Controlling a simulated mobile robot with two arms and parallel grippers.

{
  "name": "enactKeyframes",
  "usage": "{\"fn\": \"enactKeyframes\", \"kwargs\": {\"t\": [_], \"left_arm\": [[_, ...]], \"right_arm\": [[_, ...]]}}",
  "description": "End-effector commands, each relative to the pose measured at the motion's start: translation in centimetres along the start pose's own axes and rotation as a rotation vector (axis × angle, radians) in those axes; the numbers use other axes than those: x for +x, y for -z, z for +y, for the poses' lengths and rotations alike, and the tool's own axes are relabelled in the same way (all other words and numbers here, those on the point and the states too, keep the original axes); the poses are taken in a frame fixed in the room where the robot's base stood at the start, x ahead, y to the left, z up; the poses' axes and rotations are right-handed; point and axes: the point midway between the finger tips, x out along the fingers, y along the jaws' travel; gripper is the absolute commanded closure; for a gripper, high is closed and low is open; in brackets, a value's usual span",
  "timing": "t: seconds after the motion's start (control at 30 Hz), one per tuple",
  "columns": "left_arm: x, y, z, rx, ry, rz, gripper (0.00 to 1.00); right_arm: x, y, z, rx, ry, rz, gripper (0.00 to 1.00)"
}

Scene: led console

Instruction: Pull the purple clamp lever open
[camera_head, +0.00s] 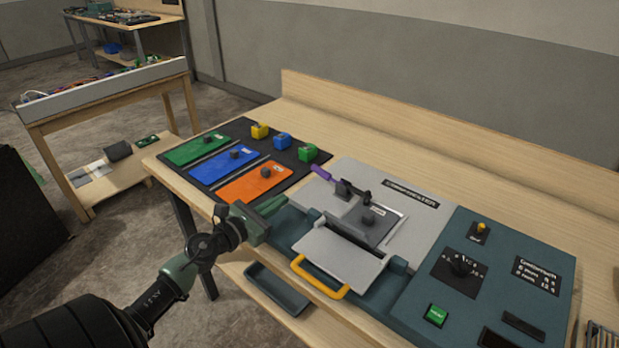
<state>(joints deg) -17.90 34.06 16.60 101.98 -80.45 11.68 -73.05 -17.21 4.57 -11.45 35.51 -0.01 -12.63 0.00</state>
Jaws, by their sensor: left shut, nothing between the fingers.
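The purple clamp lever (321,172) sticks out up and left from a dark clamp base on the light grey plate (349,169) of the console. The clamp stands behind a small dark grey block (376,227). My left gripper (279,207) comes in from the lower left and is shut and empty. It is at the console's left edge, in front of the lever and to its left, apart from it. My right gripper does not show.
A grey flap with a yellow handle (322,284) lies at the console's front. Green, blue and orange panels (254,184) with knobs lie to the left, with small coloured blocks behind. A teal control panel (500,265) stands to the right. Bare wood lies behind the console.

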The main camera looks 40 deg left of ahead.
Motion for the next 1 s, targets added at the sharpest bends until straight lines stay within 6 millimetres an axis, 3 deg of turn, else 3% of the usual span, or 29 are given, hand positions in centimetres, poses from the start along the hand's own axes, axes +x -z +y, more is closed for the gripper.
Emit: {"fn": "enactKeyframes", "kwargs": {"t": [0.4,0.6,0.8,1.0], "left_arm": [[7.8,-0.1,0.0,-0.003,-0.002,-0.002,1.0],[10.8,0.0,0.0,-0.003,-0.001,-0.002,1.0],[12.2,0.0,0.0,-0.001,-0.001,-0.001,1.0],[12.3,0.0,-0.1,0.0,0.001,0.0,1.0]], "right_arm": [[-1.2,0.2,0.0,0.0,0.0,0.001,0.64],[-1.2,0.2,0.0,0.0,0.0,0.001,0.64],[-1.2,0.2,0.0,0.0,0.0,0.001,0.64],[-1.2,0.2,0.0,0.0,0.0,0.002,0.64]]}}
